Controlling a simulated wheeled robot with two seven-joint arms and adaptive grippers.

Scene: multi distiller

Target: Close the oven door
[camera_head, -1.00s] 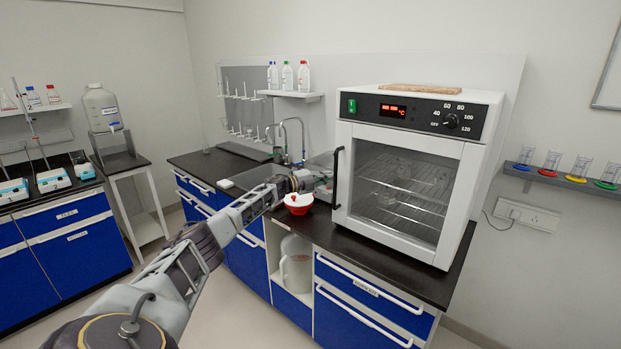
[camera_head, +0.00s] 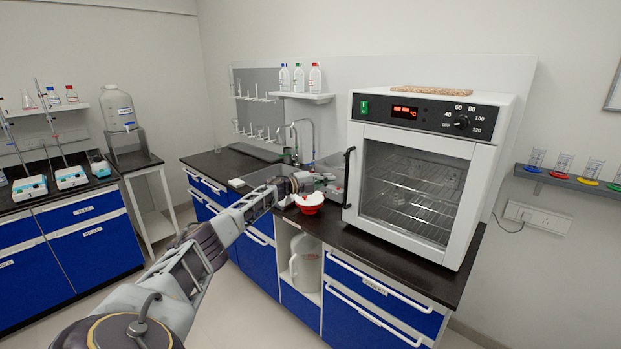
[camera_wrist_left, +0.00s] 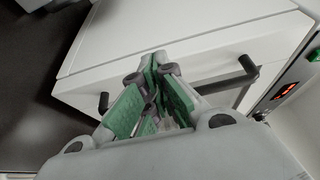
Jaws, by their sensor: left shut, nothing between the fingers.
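The white oven (camera_head: 425,185) stands on the dark counter. Its glass oven door (camera_head: 412,190) looks flush or nearly flush with the front; I cannot tell whether a small gap remains. The dark upright door handle (camera_head: 348,178) is at the door's left edge. My left gripper (camera_head: 322,178) is just left of the handle, small and partly lost against the counter clutter. In the left wrist view the left gripper (camera_wrist_left: 158,68) is shut and empty, its green-padded fingers in front of the handle (camera_wrist_left: 240,76). Contact is unclear. My right gripper is not in view.
A red and white bowl (camera_head: 309,203) sits on the counter below my left gripper. A sink tap (camera_head: 305,140) and a bottle shelf (camera_head: 303,97) are behind it. A brown board (camera_head: 430,91) lies on the oven. The floor at left is open.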

